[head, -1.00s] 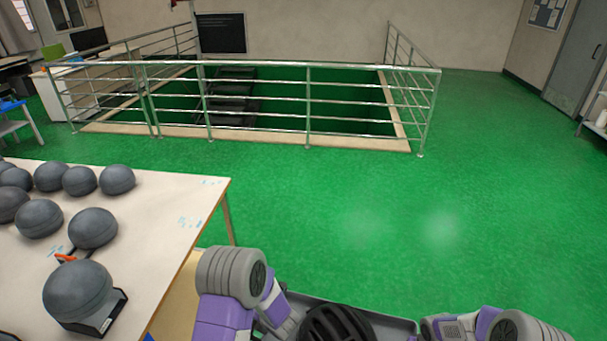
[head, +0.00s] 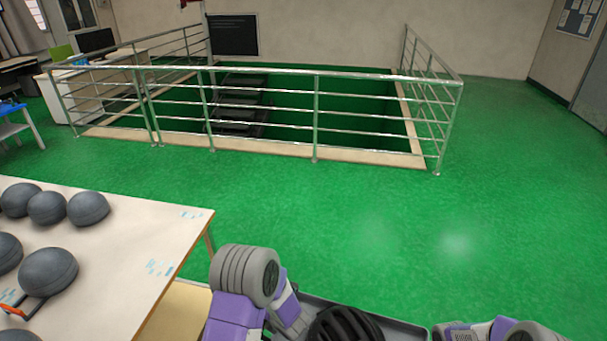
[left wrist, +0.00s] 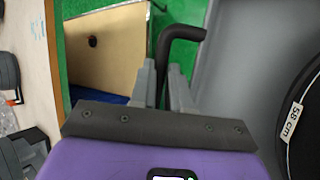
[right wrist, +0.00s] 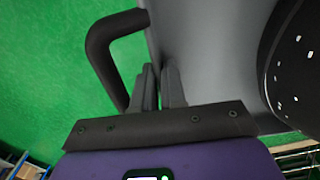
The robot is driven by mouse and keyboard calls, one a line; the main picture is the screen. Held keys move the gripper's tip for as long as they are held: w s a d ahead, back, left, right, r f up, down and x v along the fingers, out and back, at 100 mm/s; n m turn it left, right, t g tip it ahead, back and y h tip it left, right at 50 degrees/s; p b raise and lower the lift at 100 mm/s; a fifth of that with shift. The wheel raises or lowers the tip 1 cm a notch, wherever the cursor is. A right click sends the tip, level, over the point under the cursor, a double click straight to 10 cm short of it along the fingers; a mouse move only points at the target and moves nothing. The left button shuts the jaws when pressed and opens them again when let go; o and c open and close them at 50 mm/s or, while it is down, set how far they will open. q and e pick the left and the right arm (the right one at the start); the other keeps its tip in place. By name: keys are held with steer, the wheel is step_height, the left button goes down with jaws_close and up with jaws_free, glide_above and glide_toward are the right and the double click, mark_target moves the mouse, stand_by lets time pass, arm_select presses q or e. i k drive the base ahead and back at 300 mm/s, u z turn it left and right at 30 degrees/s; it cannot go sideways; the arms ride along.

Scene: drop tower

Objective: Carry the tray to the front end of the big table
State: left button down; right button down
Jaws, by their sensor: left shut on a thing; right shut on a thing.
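The grey tray (head: 405,326) is low at the bottom of the head view, held in front of me, with a dark ribbed round thing (head: 345,325) in it. The tray also shows in the left wrist view (left wrist: 228,60) and the right wrist view (right wrist: 205,60). My left gripper (left wrist: 165,85) is shut on the tray's black handle (left wrist: 180,34) on its left side. My right gripper (right wrist: 160,88) is shut on the other black handle (right wrist: 100,48). The white-topped big table (head: 130,240) is at the left, its corner beside my left arm.
Several grey balls (head: 48,271) stand on the table. A metal railing (head: 315,120) surrounds a floor opening with stairs ahead. Green floor (head: 480,220) is clear in front and to the right. A wooden box (left wrist: 105,50) is beside the tray's left side.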

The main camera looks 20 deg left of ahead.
mark_target(142, 255)
steer(key=i, duration=2.25)
steer(key=u, duration=3.3)
steer(key=i, duration=1.4)
